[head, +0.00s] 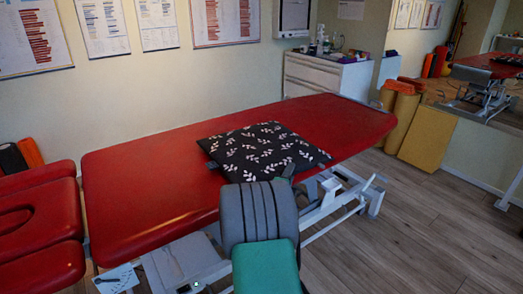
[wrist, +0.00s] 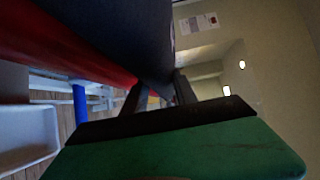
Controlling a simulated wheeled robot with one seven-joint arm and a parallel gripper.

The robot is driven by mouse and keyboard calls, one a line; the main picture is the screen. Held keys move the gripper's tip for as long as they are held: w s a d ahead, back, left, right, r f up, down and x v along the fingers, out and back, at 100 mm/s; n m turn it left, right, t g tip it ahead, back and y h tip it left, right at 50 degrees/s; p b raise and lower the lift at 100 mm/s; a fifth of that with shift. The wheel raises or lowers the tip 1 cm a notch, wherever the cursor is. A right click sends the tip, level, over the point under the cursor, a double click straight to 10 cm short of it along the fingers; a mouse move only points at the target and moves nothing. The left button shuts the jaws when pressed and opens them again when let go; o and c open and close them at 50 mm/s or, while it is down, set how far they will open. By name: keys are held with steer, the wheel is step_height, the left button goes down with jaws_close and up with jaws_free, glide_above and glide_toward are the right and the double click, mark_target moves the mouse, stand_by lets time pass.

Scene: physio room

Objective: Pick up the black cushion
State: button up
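The black cushion (head: 262,150) has a white leaf pattern. It lies flat on the red treatment table (head: 150,190), near the middle of its top. My gripper (head: 288,172) is at the cushion's near edge in the head view, and my grey and green arm hides most of it. In the wrist view, my gripper's two dark fingers (wrist: 160,95) stand apart. The dark cushion (wrist: 115,30) fills the upper middle and its edge reaches down to the gap between the fingers. I cannot tell whether the fingers touch it.
A red padded bench (head: 40,225) stands at the left. A white cabinet (head: 325,77) with bottles stands behind the table. Yellow and orange rolls (head: 400,110) and a yellow block (head: 428,140) lean near the mirror at right. The wooden floor (head: 410,220) at front right is clear.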

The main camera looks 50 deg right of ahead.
jaws_close()
stand_by(0.8)
steer(key=shift+r, duration=0.1)
stand_by(0.4)
